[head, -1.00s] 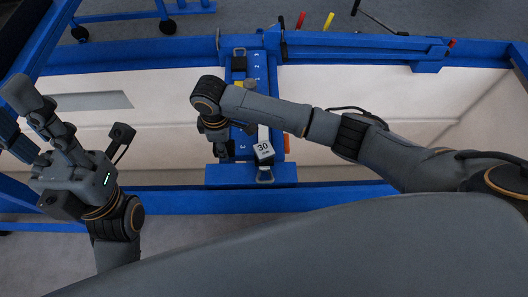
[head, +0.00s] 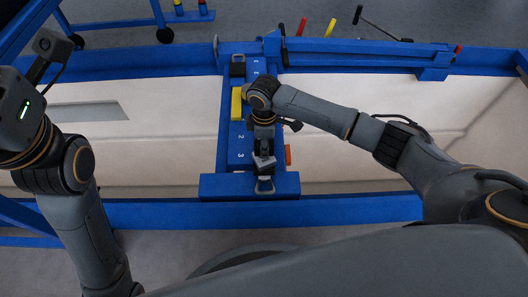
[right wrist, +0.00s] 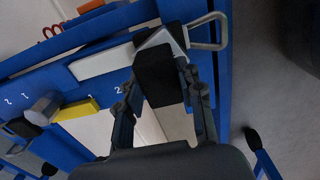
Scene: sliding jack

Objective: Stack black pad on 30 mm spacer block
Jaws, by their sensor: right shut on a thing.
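My right gripper (head: 264,152) is over the near end of the blue jack beam, pointing down. In the right wrist view its two fingers (right wrist: 165,95) are shut on the black pad (right wrist: 158,72), a dark block. The 30 mm spacer block (head: 265,166) is pale grey-white and sits below the pad at the beam's near end. Its pale corner shows past the pad in the right wrist view (right wrist: 163,40). The gripper hides most of both, and I cannot tell whether pad and block touch. My left gripper's fingers are outside the head view.
The blue beam (head: 232,146) carries numbers, a yellow block (head: 236,103) and another dark block (head: 237,66) at its far end. A metal loop handle (head: 265,186) is at the near end, and an orange piece (head: 288,155) is at the right side. Pale panels flank the beam.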

